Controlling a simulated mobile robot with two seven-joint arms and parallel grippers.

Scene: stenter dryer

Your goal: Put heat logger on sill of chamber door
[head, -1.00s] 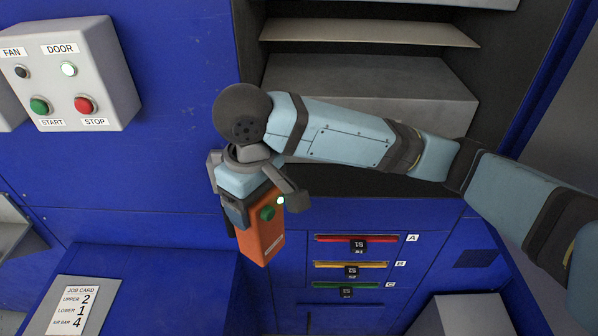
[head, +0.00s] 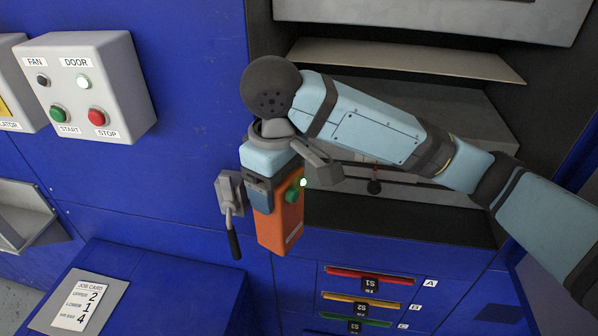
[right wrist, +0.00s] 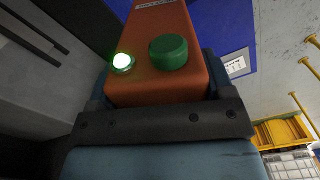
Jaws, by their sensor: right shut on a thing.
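The heat logger is an orange box (head: 283,222) with a green knob and a lit green-white lamp. My right gripper (head: 272,190) is shut on its upper end, and it hangs slightly tilted in front of the blue panel. In the right wrist view the logger (right wrist: 150,85) sits between the jaws, its knob and lamp facing the camera. The chamber door opening is at upper right; its sill (head: 420,218) is the dark ledge along the bottom, partly hidden by my right forearm. The logger is left of most of the sill, apart from it as far as I can tell. My left gripper is not in view.
A grey latch with a dark handle (head: 231,210) stands out just left of the logger. Coloured slots (head: 368,278) lie below the sill. A control box (head: 88,88) is at upper left, and a job card (head: 78,300) lies on a blue ledge at lower left.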

